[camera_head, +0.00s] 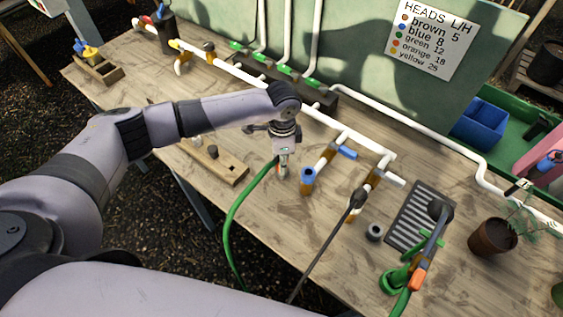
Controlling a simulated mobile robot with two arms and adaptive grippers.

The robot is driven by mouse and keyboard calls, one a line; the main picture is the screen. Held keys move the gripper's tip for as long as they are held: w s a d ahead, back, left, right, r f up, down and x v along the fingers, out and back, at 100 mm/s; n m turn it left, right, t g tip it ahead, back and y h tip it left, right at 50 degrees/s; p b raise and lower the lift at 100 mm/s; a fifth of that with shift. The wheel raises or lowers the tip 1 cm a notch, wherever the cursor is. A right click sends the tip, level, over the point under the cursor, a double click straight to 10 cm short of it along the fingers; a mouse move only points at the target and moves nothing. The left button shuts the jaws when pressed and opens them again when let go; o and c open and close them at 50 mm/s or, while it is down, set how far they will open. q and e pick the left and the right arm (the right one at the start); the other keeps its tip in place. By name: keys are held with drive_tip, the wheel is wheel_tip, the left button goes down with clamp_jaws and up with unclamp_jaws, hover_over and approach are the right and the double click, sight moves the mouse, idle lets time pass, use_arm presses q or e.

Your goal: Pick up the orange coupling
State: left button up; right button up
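My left gripper (283,166) points down over the middle of the table, at the upper end of a green hose (232,220). A small orange spot, possibly the orange coupling (278,168), shows at the left side of its fingertips. The gripper covers most of that spot, and I cannot tell whether the fingers are closed on it. Another orange piece (418,281) sits at the lower right, on a grey and green hose fitting.
White pipework (338,125) crosses the table (330,262) behind the gripper. A blue-capped upright stub (307,178) stands just right of it. A wooden block (222,168) lies left. A ribbed dark tray (410,222), a grey ring (375,232) and a plant pot (492,238) stand right.

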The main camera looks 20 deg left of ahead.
use_arm(q)
clamp_jaws()
drive_tip(key=shift+r, duration=0.1)
wheel_tip(320, 180, up, 20)
drive_tip(key=b, duration=0.3)
drive_tip(key=shift+b, duration=0.4)
drive_tip(key=shift+r+p, duration=2.4)
drive_tip(key=shift+p, duration=0.8)
